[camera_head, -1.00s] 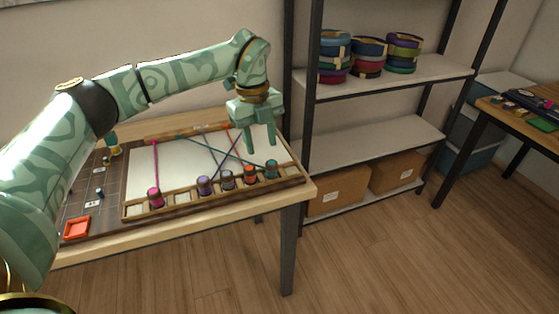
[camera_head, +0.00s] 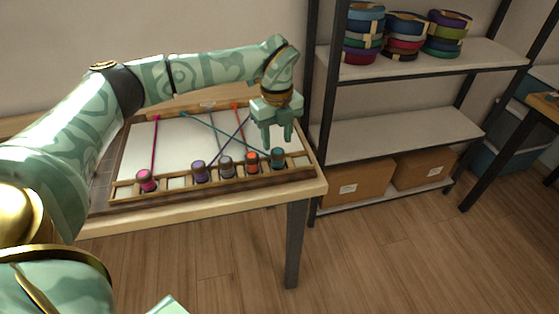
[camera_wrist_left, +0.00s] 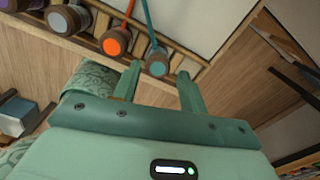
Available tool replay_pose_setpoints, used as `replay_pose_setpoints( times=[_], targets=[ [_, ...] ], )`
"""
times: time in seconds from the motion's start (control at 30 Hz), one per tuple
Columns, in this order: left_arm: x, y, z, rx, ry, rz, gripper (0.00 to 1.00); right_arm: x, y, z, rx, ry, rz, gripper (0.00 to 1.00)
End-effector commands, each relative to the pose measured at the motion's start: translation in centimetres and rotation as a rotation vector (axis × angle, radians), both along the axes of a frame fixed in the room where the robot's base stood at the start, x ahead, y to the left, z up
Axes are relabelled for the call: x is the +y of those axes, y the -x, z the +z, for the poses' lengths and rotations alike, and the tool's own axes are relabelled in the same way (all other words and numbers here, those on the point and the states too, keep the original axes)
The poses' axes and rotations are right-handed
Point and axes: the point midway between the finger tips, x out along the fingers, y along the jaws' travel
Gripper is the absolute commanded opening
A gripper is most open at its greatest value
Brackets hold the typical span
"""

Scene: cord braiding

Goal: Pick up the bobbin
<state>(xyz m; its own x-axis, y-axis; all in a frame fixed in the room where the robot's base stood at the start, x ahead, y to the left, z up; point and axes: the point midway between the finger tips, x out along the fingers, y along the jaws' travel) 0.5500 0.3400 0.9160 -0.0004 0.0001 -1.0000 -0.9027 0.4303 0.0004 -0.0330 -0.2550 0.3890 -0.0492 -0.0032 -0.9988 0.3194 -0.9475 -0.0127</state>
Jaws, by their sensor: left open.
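A teal bobbin (camera_head: 278,158) stands at the right end of a wooden rack (camera_head: 180,190) on the table, with a teal cord running from it. The orange bobbin (camera_head: 252,162), grey bobbin (camera_head: 227,166), purple bobbin (camera_head: 199,171) and pink bobbin (camera_head: 147,180) stand in the same rack to its left. My left gripper (camera_head: 277,137) is open and empty, pointing down just above and behind the teal bobbin. In the left wrist view the teal bobbin (camera_wrist_left: 158,63) shows between the fingers, a little beyond their tips. My right gripper is not in view.
Cords cross over a white board (camera_head: 180,140) behind the rack. A shelf unit (camera_head: 395,130) stands right of the table, with cord coils (camera_head: 405,33) above and cardboard boxes (camera_head: 355,185) below. Open floor lies in front.

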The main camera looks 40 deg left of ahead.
Motion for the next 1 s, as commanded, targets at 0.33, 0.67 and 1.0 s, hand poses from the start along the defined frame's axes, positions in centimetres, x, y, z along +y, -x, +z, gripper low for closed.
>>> replay_pose_setpoints(
  times=[0.33,0.67,1.0],
  targets=[
    [-0.5,0.4,-5.1,0.005,0.000,0.000,0.43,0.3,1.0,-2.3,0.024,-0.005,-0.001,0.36],
    [-0.5,0.4,-5.1,-0.001,0.000,0.000,0.20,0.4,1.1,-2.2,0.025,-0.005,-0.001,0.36],
    [-0.5,0.4,-5.0,0.000,-0.001,0.000,0.08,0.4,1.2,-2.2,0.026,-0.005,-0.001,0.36]
  ],
)
